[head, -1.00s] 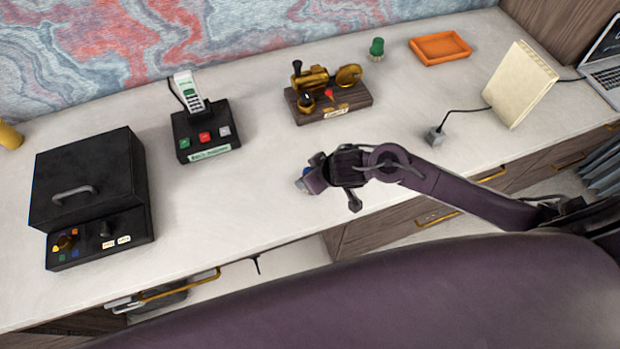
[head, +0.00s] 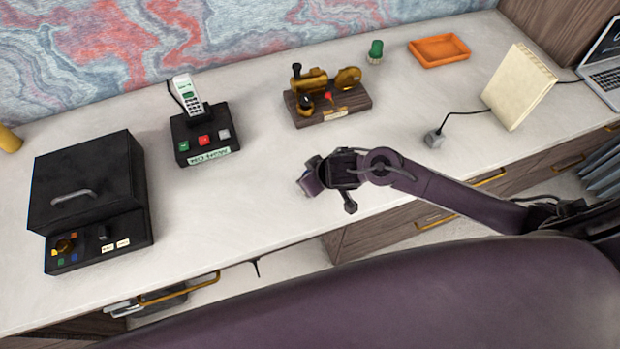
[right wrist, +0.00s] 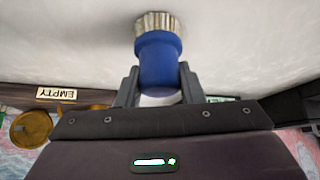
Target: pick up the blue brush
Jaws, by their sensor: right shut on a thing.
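The blue brush (right wrist: 158,60) shows in the right wrist view, with a blue handle and pale bristles pointing away from the gripper. My right gripper (right wrist: 158,82) is shut on its blue handle, one finger on each side. In the head view my right gripper (head: 308,180) is over the front middle of the desk, and the brush is mostly hidden by it there. I cannot tell how far the bristles are from the desk surface. My left gripper is not in view.
On the pale desk (head: 240,220) stand a black box with a handle (head: 85,180), a phone on a button base (head: 203,140), a brass device on a wooden base (head: 330,100), a green-topped item (head: 375,50), an orange tray (head: 440,50) and a cream panel (head: 520,87).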

